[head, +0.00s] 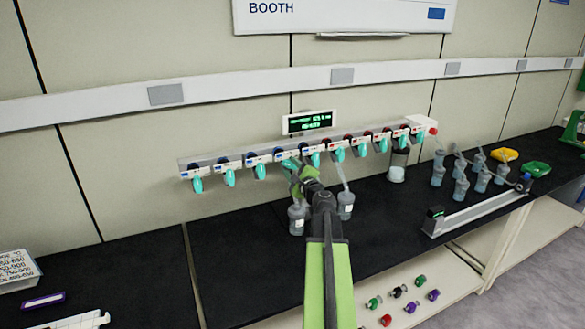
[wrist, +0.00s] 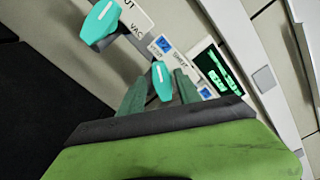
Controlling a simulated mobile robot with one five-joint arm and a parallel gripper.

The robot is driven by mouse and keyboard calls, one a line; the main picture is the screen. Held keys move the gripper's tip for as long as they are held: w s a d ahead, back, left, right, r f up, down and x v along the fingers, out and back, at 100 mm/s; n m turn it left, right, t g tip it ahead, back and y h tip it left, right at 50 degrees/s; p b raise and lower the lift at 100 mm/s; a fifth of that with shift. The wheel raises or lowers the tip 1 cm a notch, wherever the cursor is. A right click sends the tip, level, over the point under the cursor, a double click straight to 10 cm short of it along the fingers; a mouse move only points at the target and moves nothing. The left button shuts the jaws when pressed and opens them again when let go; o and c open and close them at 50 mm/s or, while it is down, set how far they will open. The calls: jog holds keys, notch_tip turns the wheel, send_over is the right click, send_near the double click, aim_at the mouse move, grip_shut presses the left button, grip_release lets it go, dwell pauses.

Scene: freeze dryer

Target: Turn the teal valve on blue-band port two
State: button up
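A white manifold rail (head: 222,163) on the wall carries a row of several teal valves. Its left ports have blue bands and its right ones red bands. My gripper (head: 297,170) is at a valve near the middle of the row and partly hides it. In the wrist view, that teal valve handle (wrist: 162,80) stands between the two fingers of my gripper (wrist: 160,91). The fingers are apart, one on each side, and I cannot tell whether they touch it. A label with a blue band (wrist: 164,43) is beside it, its number hard to read. Another teal valve (wrist: 101,22) is at upper left.
A lit display (head: 310,122) sits above the rail. Flasks (head: 297,218) and (head: 346,204) hang or stand below my gripper; more flasks (head: 461,188) stand at right. A rail-like fixture (head: 480,210) lies on the black bench. The bench at left is mostly clear.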

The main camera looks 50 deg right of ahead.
jog(key=shift+s+d, duration=0.1)
jog(key=shift+s, duration=0.05)
jog(key=shift+d, duration=0.1)
grip_shut()
jog(key=shift+s+d, duration=0.1)
jog(key=shift+d, duration=0.05)
jog(key=shift+m, duration=0.4)
jog(key=m, duration=0.4)
jog(key=shift+f+m, duration=0.1)
jog(key=shift+m, duration=0.3)
jog(key=m, duration=0.6)
jog(key=shift+a, duration=0.3)
jog(key=shift+m, duration=0.3)
